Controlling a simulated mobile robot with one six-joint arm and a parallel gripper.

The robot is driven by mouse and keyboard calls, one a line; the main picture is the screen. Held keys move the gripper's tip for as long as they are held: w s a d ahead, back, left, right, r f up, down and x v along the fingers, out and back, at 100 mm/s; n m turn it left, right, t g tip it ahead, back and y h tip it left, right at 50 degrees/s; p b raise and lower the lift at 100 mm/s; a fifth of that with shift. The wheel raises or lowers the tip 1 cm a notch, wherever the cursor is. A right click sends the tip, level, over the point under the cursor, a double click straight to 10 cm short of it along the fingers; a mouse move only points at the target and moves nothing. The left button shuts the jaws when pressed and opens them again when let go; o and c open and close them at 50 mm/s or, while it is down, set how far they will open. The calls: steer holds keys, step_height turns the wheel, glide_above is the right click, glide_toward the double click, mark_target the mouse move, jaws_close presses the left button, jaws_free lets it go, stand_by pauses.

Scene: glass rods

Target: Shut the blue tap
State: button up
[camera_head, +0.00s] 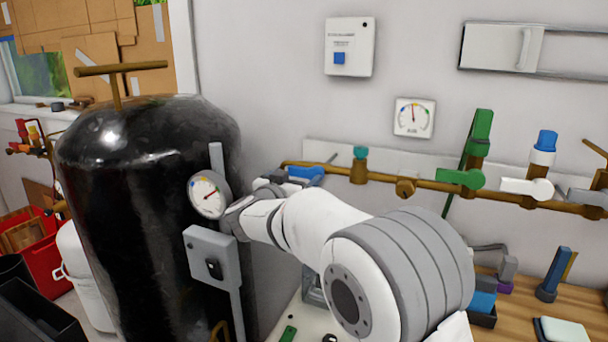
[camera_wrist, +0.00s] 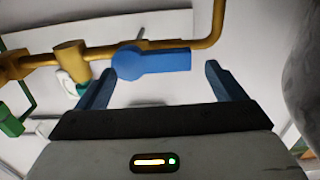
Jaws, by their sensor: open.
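The blue tap (camera_head: 306,173) sits at the left end of the brass pipe on the wall, partly hidden by my arm in the head view. In the wrist view the blue tap (camera_wrist: 152,60) shows close up, its lever lying roughly along the pipe. My gripper (camera_wrist: 159,69) is open, one finger either side of the lever in the picture. The lever appears just beyond the fingertips; I cannot tell whether they touch it. In the head view my gripper is mostly hidden behind my own wrist.
The brass pipe (camera_head: 430,186) also carries a teal-topped valve (camera_head: 360,155), a green tap (camera_head: 460,179) and a white tap (camera_head: 527,188) to the right. A large black tank (camera_head: 130,190) with a gauge (camera_head: 209,195) stands close to the left of my arm.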

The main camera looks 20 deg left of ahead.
mark_target(301, 173)
steer(key=shift+w+d, duration=0.2)
steer(key=shift+w, duration=2.1)
steer(key=shift+c, duration=0.2)
